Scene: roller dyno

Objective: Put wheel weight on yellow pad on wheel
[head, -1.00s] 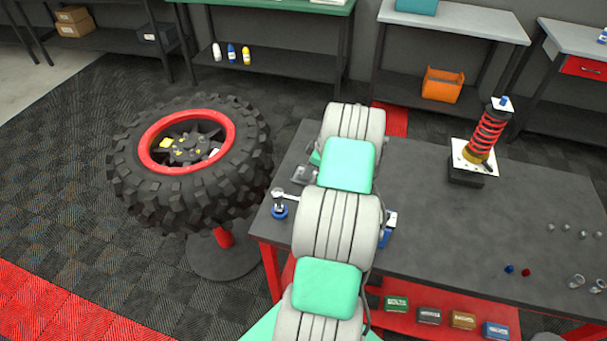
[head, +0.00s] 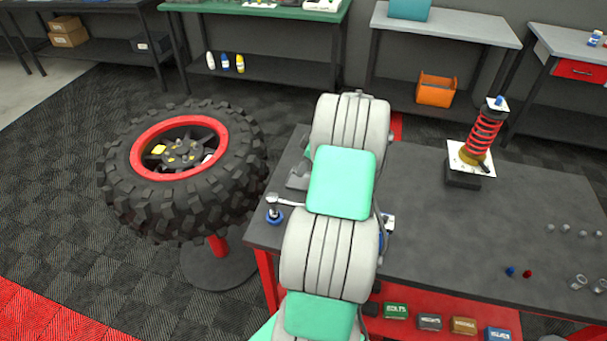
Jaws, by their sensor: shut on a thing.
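The wheel (head: 183,168) is a knobbly black tyre with a red rim, lying flat on a stand at the left. The yellow pad (head: 159,150) shows as a small yellow patch inside the rim, on the left. Smaller yellow marks sit around the hub, and a small pale piece, too small to identify, lies at the right inside the rim. My arm reaches up the middle of the picture, over the bench, to the right of the wheel. My gripper is hidden behind the arm. I cannot make out a wheel weight.
The dark workbench (head: 430,220) carries a red spring shock (head: 484,135) on a block, a ratchet-like tool (head: 283,202) at its left edge and small loose parts at right. Small boxes (head: 429,322) stand on the red lower shelf.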

